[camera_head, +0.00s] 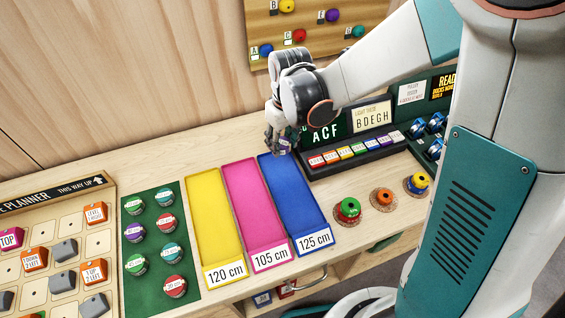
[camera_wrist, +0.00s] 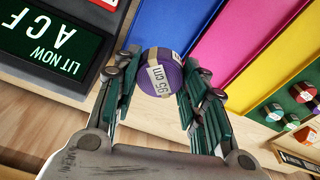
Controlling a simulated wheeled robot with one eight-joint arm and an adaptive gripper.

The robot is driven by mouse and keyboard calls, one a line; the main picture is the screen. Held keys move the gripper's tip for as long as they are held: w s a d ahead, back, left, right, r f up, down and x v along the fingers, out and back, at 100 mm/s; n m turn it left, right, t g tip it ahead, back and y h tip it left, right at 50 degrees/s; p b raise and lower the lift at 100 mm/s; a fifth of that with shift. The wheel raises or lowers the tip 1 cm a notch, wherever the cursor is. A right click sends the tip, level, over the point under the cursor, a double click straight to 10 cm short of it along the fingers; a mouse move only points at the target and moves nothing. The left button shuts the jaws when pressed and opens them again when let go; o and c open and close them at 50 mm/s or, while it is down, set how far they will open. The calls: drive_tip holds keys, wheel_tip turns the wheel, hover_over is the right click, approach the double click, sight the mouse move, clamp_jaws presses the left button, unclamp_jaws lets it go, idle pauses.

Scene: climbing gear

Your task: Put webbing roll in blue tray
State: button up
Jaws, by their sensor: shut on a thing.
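My gripper (camera_head: 279,141) is shut on a purple webbing roll (camera_wrist: 163,80) with a white label reading 95 cm. The roll sits between the fingers in the wrist view; in the head view the fingers mostly hide it. The blue tray (camera_head: 293,198), labelled 125 cm, is the rightmost of three long trays. My gripper and the roll are at the far end of the blue tray, and the blue tray (camera_wrist: 165,28) shows just beyond the roll in the wrist view. How high the roll is above the tray, I cannot tell.
A pink tray (camera_head: 254,205) and a yellow tray (camera_head: 213,218) stand left of the blue one. A green mat (camera_head: 152,240) holds several labelled rolls. A dark sign stand (camera_head: 352,158) is close on the right, with several spools, one green (camera_head: 348,209), before it.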

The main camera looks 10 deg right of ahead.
sight(282, 173)
wheel_tip(282, 173, down, 12)
drive_tip(key=b, duration=0.3)
idle(0.3)
drive_tip(key=o, duration=1)
drive_tip(key=shift+b, duration=0.3)
drive_tip(key=shift+o, duration=0.2)
drive_tip(key=r+p, duration=0.1)
drive_tip(key=r, duration=0.3)
drive_tip(key=s+r+p, duration=0.1)
drive_tip(key=r, duration=0.3)
drive_tip(key=r+p, duration=0.2)
drive_tip(key=r, duration=0.2)
drive_tip(key=shift+s+d+r, duration=0.15)
drive_tip(key=shift+s+d, duration=0.1)
drive_tip(key=shift+d, duration=0.05)
drive_tip(key=s+d+r+m+t, duration=0.2)
drive_tip(key=s+d+r+t, duration=0.1)
drive_tip(key=s+d+r, duration=0.2)
drive_tip(key=s+d+r+m+t, duration=0.3)
drive_tip(key=s+d+r, duration=0.2)
drive_tip(key=s+r, duration=0.5)
drive_tip(key=shift+s+d+h, duration=0.15)
drive_tip(key=shift+s+h, duration=0.15)
drive_tip(key=shift+s, duration=0.05)
